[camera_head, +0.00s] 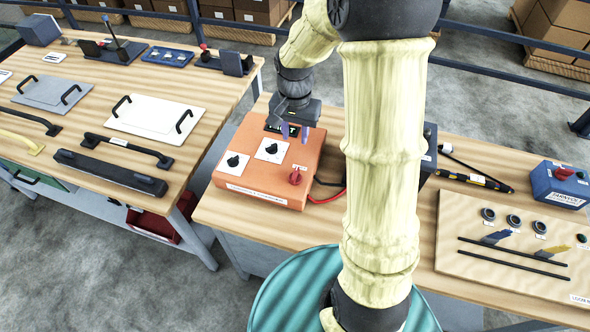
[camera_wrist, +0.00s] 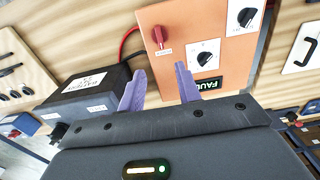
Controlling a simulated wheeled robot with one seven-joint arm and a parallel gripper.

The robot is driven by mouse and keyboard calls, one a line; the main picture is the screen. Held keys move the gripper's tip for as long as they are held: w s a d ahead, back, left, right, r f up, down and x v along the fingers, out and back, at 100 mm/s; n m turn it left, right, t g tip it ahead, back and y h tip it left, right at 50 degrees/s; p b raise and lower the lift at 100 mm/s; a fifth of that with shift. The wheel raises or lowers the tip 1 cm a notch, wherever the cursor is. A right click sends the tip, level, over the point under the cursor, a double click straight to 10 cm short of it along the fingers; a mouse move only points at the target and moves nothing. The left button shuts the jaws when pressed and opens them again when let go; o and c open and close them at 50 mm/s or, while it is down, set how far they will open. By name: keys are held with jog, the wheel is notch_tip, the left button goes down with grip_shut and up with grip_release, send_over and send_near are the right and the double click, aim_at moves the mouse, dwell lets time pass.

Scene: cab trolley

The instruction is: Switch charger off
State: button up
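The charger is an orange box (camera_head: 262,168) on the wooden bench in the head view, and its orange face (camera_wrist: 181,22) fills the upper middle of the wrist view. It has two black dial knobs on white plates, one (camera_head: 236,160) left and one (camera_head: 270,148) nearer the display. A red knob (camera_head: 295,177) sits at its right; it also shows in the wrist view (camera_wrist: 158,35). A small display (camera_wrist: 208,84) reads "FAUL" in green, partly cut off by my gripper. My gripper (camera_wrist: 158,84) is open and empty, its purple fingers apart over the display end of the box.
A black battery box (camera_wrist: 88,96) stands beside the charger, joined by a red cable (camera_wrist: 128,42). My arm hides part of the bench.

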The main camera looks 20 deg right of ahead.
aim_at(295, 173)
notch_tip(295, 173, down, 16)
jog(key=p, duration=0.2)
jog(key=shift+f+p, duration=0.2)
jog(key=shift+p, duration=0.2)
grip_shut()
